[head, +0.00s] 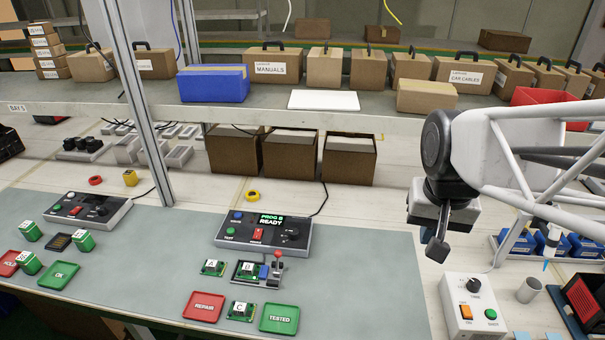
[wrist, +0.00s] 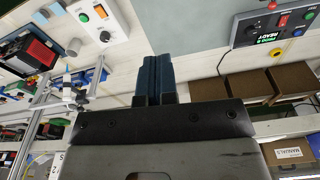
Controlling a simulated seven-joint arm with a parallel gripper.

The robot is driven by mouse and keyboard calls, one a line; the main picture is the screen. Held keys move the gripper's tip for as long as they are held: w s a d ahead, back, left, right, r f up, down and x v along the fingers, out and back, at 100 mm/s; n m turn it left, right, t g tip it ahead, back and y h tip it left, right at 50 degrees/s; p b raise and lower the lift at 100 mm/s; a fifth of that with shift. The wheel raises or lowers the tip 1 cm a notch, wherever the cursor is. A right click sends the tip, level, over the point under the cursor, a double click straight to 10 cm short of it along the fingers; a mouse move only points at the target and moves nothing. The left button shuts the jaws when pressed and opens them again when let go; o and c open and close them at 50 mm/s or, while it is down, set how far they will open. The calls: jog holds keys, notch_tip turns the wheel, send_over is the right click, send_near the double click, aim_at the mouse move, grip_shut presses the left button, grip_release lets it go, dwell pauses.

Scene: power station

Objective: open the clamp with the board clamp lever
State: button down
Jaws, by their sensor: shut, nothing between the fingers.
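The board clamp lever (head: 277,257) has a red ball knob and stands upright at the right end of the clamp fixture (head: 271,281) on the grey-green mat, in the head view. Green board B (head: 246,268) sits in the fixture, with a blue part beside it. My gripper (head: 436,252) hangs well to the right of the lever, raised above the bench, apart from it. The wrist view shows its two fingers (wrist: 154,62) together, with nothing between them. The lever and fixture are not visible in the wrist view.
The programmer box (head: 264,230), reading PROG B READY, stands behind the fixture. Boards A (head: 213,267) and C (head: 241,310) lie nearby, with a red REPAIR tray (head: 204,306) and green TESTED tray (head: 279,319). A white control box (head: 472,306) stands at right. Mat between is clear.

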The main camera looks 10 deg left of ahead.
aim_at(277, 263)
jog(key=w+a+f+m+g, duration=0.1)
jog(key=w+a+f+g, duration=0.15)
jog(key=w+a, duration=0.6)
jog(key=w+a+f+m+g, duration=0.1)
jog(key=w+a+f, duration=0.2)
jog(key=w+a, duration=0.55)
jog(key=w+a+f+m+g+h, duration=0.1)
jog(key=w+a+f, duration=0.3)
jog(key=a+f, duration=0.4)
jog(key=w+a+f+m+h, duration=0.1)
jog(key=w+a+f, duration=0.4)
jog(key=a, duration=0.8)
notch_tip(277, 263, down, 3)
jog(key=shift+w+a+f+m+g+h, duration=0.1)
jog(key=shift+w+a+m+g+h, duration=0.1)
jog(key=shift+a+m+g+h, duration=0.3)
jog(key=shift+d, duration=0.2)
jog(key=x, duration=1)
jog(key=shift+w+d, duration=0.1)
jog(key=shift+s+d, duration=0.7)
jog(key=shift+s+d+r, duration=0.2)
jog(key=shift+s+d, duration=0.5)
jog(key=shift+s, duration=0.05)
